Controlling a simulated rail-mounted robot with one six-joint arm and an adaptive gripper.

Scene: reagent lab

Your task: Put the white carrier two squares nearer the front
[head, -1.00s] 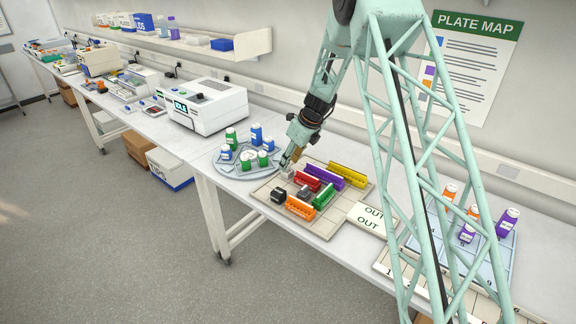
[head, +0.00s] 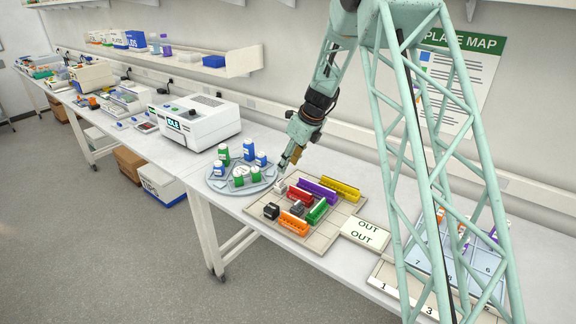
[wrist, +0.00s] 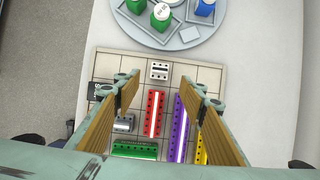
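In the wrist view the white carrier (wrist: 159,71) stands alone in the top row of squares, with bare squares to either side. My gripper (head: 282,169) is just above it in the head view. In the wrist view my gripper (wrist: 163,88) is open and empty, its two fingers wide apart, with the white carrier beyond the tips. The red carrier (wrist: 153,114) is below the white one in the wrist view, with the purple carrier (wrist: 180,130) to the right.
Black (head: 271,211), orange (head: 292,224), grey (head: 297,207), green (head: 317,210) and yellow (head: 341,189) carriers also stand on the board. An OUT sign (head: 365,231) lies beside the board.

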